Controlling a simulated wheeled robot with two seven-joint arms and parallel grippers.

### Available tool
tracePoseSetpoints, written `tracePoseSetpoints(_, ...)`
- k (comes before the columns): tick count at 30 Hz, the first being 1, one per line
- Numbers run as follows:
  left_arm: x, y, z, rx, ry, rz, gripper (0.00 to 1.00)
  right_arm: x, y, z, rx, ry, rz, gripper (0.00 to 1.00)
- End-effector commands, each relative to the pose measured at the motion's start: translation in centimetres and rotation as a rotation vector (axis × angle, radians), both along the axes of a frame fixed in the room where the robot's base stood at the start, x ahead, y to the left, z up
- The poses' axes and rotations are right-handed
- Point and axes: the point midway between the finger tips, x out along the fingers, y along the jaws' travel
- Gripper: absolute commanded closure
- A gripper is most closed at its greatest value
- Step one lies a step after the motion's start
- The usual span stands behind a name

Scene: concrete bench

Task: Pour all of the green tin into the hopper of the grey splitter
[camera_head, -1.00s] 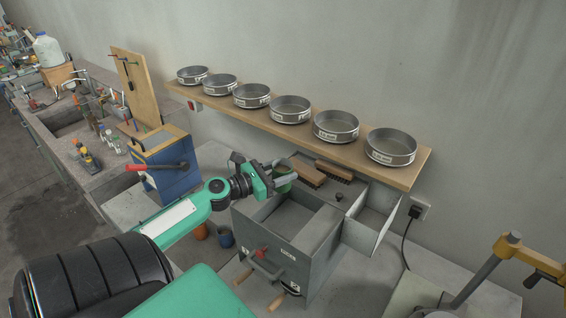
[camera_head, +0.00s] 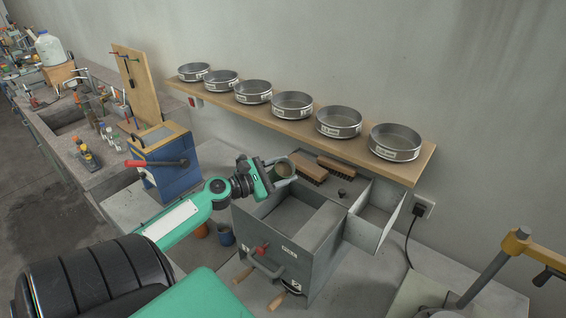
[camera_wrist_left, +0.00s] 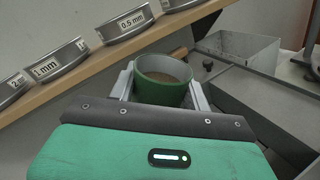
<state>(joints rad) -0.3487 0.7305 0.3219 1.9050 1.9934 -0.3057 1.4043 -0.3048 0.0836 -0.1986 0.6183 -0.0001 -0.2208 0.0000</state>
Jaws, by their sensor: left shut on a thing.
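The green tin (camera_wrist_left: 162,82) is between the fingers of my left gripper (camera_wrist_left: 162,92) in the left wrist view, with brown material inside. My left gripper is shut on it. In the head view the tin (camera_head: 283,171) shows partly at the tip of my left gripper (camera_head: 279,174), close to upright. The gripper is above the far left side of the grey splitter (camera_head: 318,264). The splitter's open hopper (camera_head: 292,215) lies to the front right of the tin. The right gripper is not in view.
A wooden shelf (camera_head: 300,128) with several sieves runs along the wall behind the splitter. Two brushes (camera_head: 310,168) lie behind the hopper. A blue box with a red lever (camera_head: 166,170) stands to the left. An orange cup (camera_head: 201,230) and a blue cup (camera_head: 226,235) stand left of the splitter.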

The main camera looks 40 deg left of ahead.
Motion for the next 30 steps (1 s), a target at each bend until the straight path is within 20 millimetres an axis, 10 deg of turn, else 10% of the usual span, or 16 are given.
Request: tracePoseSetpoints(30,0.0,-0.1,-1.1,0.323,-0.094,-0.001,0.83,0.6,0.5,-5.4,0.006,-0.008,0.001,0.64)
